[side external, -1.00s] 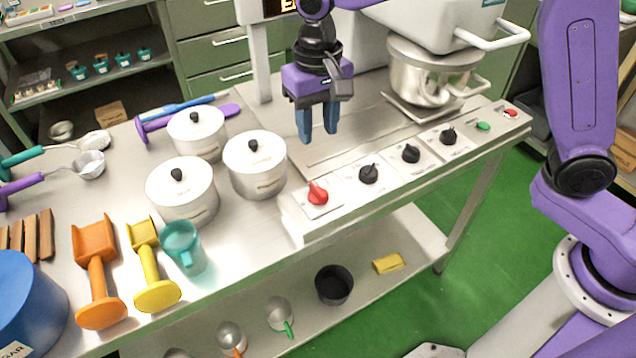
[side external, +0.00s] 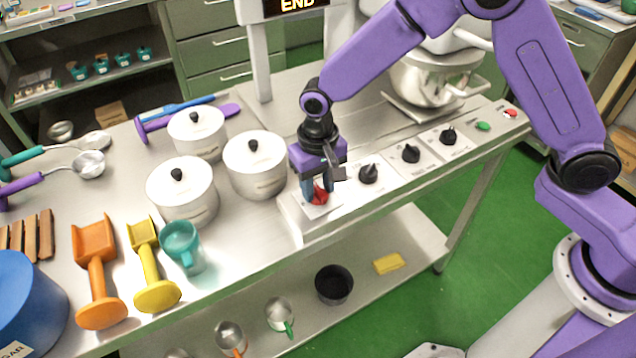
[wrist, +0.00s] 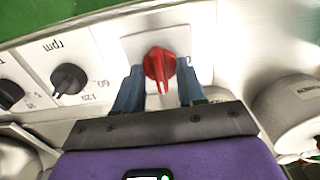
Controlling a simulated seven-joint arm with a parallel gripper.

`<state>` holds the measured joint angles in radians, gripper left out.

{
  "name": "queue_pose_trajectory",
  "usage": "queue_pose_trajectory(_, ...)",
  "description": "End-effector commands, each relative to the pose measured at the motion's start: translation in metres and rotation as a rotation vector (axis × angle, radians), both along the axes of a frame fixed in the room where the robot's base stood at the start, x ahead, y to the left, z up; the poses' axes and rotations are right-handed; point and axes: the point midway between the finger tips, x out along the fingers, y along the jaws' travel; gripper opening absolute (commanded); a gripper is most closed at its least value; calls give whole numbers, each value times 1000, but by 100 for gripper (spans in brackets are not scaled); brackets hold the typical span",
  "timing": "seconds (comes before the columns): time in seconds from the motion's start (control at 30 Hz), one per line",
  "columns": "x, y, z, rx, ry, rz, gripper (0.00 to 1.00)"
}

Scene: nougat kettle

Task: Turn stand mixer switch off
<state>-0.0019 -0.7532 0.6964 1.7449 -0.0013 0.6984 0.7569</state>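The red switch knob (side external: 319,195) sits on a white plate at the left end of the mixer's control panel. In the wrist view the red knob (wrist: 159,66) lies between my two blue fingers, with its pointer toward me. My gripper (side external: 314,190) is directly over the knob, pointing down. In the wrist view my gripper (wrist: 160,88) is open, with a gap on each side of the knob. The mixer's steel bowl (side external: 432,80) stands at the back right, partly behind my arm.
Black knobs (side external: 368,174) continue along the panel to the right, then a green button (side external: 483,126) and a red one (side external: 510,113). A lidded steel pot (side external: 255,165) stands close to the left of my gripper. A display above reads END.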

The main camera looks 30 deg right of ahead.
Motion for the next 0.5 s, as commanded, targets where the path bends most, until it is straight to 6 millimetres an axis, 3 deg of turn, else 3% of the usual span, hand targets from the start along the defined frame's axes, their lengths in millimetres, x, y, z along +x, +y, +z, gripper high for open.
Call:
queue_pose_trajectory(0.23,0,0,-1,0,0,0,39)
queue_pose_trajectory(0.27,0,0,-1,0,0,0,36)
queue_pose_trajectory(0.37,0,0,-1,0,0,1,4)
queue_pose_trajectory(0.5,0,0,-1,0,0,1,0)
